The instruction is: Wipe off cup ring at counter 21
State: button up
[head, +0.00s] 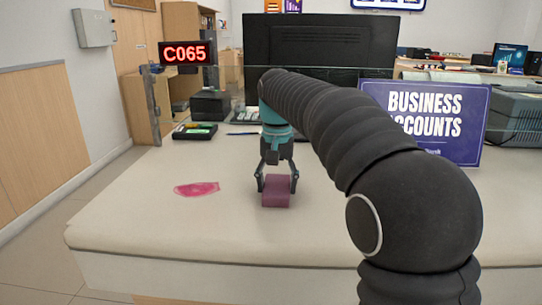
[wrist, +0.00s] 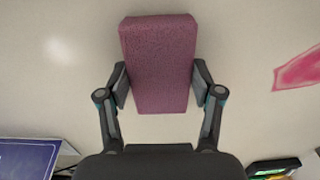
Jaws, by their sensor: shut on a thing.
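My gripper (head: 276,182) is shut on a purple-pink sponge block (head: 276,196), one finger on each side. In the wrist view the sponge (wrist: 159,62) sits between the fingers of my gripper (wrist: 159,90). The sponge is at or just above the counter top (head: 150,225); I cannot tell if it touches. A pink-red smear (head: 197,189) lies flat on the counter to the left of the sponge, apart from it. The smear (wrist: 300,70) also shows at the right edge of the wrist view, partly cut off. No number 21 is readable.
A blue "Business Accounts" sign (head: 440,125) stands at right behind my arm. A dark monitor (head: 320,45), a sign reading C065 (head: 187,52) and a black tray (head: 194,131) stand towards the back. The counter around the smear and its front left is clear.

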jog(key=shift+a+r, duration=0.1)
jog(key=shift+a, duration=0.2)
notch_tip(320, 180, up, 7)
jog(key=shift+d, duration=0.1)
jog(key=shift+r, duration=0.45)
dwell(0.3)
